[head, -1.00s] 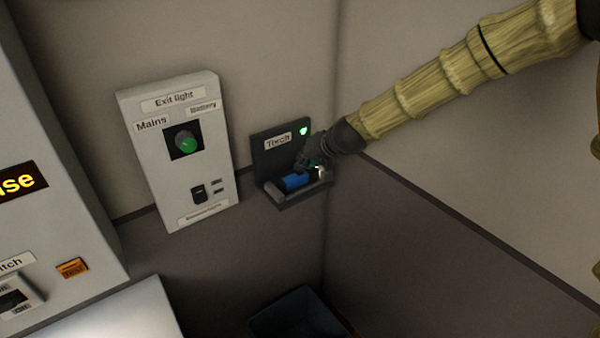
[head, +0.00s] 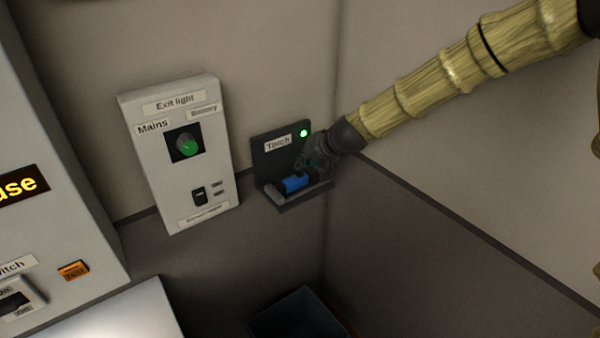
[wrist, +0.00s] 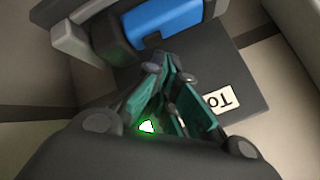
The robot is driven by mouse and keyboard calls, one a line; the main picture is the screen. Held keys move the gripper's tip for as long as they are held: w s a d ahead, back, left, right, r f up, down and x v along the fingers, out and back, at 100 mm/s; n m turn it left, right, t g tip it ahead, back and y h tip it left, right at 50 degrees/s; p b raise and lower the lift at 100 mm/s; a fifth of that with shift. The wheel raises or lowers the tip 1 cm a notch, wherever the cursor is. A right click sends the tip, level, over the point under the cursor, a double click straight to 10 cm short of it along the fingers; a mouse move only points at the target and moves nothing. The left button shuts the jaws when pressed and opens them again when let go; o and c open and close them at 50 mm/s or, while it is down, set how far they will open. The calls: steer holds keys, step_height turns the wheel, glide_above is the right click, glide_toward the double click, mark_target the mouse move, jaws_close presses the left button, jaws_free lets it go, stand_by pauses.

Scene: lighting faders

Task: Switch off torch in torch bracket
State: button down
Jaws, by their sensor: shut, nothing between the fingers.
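The torch (head: 296,184) is a blue and dark cylinder lying in the torch bracket (head: 264,160), a dark wall plate with a "Torch" label and a shelf. A green light (head: 303,133) glows at the plate's upper right. The torch also shows in the wrist view (wrist: 165,22), upper middle, with its blue body and a dark end. My gripper (head: 306,166) is at the bracket, above the torch's right part, and hides some of it. In the wrist view my gripper (wrist: 160,68) is shut and empty, its tips close to the torch's lower side. I cannot tell whether they touch.
An exit light panel (head: 217,150) with a green-lit knob (head: 188,147) is on the wall left of the bracket. A larger grey cabinet (head: 60,225) stands at far left. A dark bin (head: 300,315) is below. The right wall is close beside the bracket.

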mark_target(302, 174)
stand_by(0.3)
step_height(302, 174, up, 6)
steer(key=p, duration=0.4)
stand_by(0.3)
